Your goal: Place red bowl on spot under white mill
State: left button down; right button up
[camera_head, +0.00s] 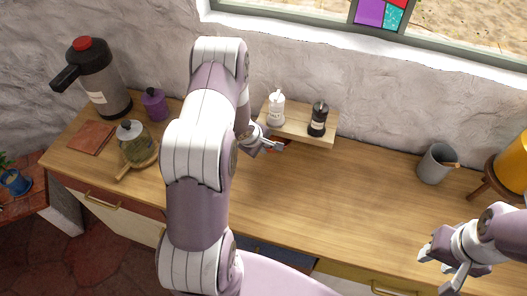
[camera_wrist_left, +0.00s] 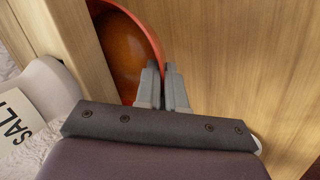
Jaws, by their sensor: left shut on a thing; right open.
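The white mill (camera_head: 276,110) stands upright on the left part of a small raised wooden shelf (camera_head: 300,126). Its SALT label (camera_wrist_left: 15,118) shows in the left wrist view. My left gripper (camera_head: 277,146) is at the shelf's front edge, below the white mill. In the left wrist view its fingers (camera_wrist_left: 163,88) are shut on the rim of the red bowl (camera_wrist_left: 130,55). In the head view only a sliver of the bowl (camera_head: 285,139) shows, by the shelf's front edge. The spot beneath is hidden. My right gripper (camera_head: 448,262) is open and empty at the lower right.
A black mill (camera_head: 318,120) stands on the shelf's right part. A grey cup (camera_head: 435,165) is to the right. A glass teapot (camera_head: 134,145), purple jar (camera_head: 154,104) and large flask (camera_head: 97,78) are to the left. The counter (camera_head: 340,200) right of the shelf is clear.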

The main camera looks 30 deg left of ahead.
pick_arm(q)
jog(key=x, duration=0.2)
jog(key=shift+f+b, duration=0.4)
jog(key=shift+f, duration=0.05)
notch_tip(320, 180, down, 4)
jog(key=shift+s+r, duration=0.15)
jog(key=shift+r, duration=0.05)
jog(key=shift+f+p, duration=0.15)
jog(key=shift+p, duration=0.3)
jog(key=shift+w+f, duration=0.2)
jog(key=shift+w, duration=0.1)
jog(key=shift+f, duration=0.1)
jog(key=c, duration=1.2)
grip_release()
jog(key=shift+s, duration=0.1)
jog(key=shift+c, duration=0.2)
